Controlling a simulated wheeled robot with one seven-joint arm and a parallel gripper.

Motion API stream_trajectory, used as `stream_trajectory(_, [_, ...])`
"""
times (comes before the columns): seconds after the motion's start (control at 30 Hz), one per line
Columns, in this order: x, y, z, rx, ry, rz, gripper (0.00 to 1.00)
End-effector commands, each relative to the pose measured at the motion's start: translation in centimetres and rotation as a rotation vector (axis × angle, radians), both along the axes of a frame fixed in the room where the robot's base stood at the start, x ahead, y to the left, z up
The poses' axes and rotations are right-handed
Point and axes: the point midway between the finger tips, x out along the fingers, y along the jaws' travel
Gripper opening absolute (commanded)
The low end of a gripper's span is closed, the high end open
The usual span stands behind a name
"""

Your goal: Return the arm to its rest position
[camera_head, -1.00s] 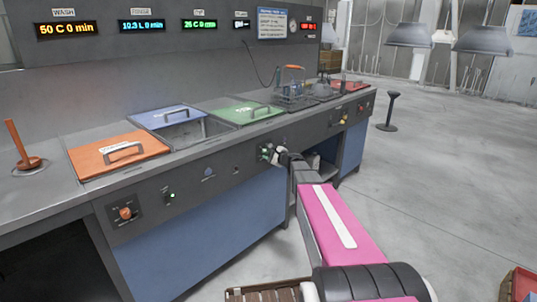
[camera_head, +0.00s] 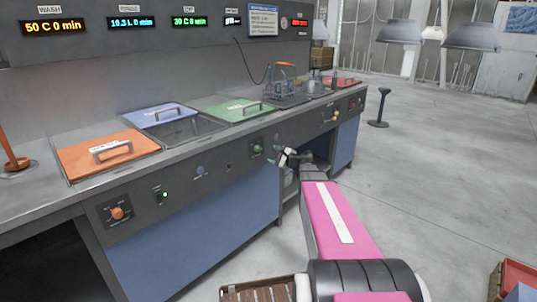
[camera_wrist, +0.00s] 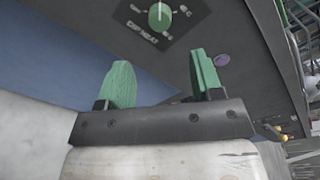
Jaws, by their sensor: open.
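My gripper (camera_wrist: 160,84) is open and empty in the wrist view, its two green fingers apart. In front of it is the dark control panel of the bench with a green knob (camera_wrist: 160,16). In the head view my pink arm reaches forward to the bench front, and my gripper (camera_head: 280,157) is small there, close to the panel near the green knob (camera_head: 257,149). I cannot tell the exact gap between fingers and panel.
The bench carries an orange lid (camera_head: 105,155), a blue lid (camera_head: 160,115), a green lid (camera_head: 240,110) and a wire basket (camera_head: 285,88). A dark stool (camera_head: 380,110) stands behind right. A red crate (camera_head: 518,277) sits at lower right. The floor between is clear.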

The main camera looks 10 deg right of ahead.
Motion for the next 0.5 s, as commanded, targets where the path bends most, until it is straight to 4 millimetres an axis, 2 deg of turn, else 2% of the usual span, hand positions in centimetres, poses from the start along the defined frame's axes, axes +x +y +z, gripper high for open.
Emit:
stream_trajectory(0.13, [-0.91,-0.55,0.09,0.0,0.0,0.001,0.6])
stream_trajectory(0.5, [-1.03,-0.59,0.04,-0.004,0.0,0.004,0.6])
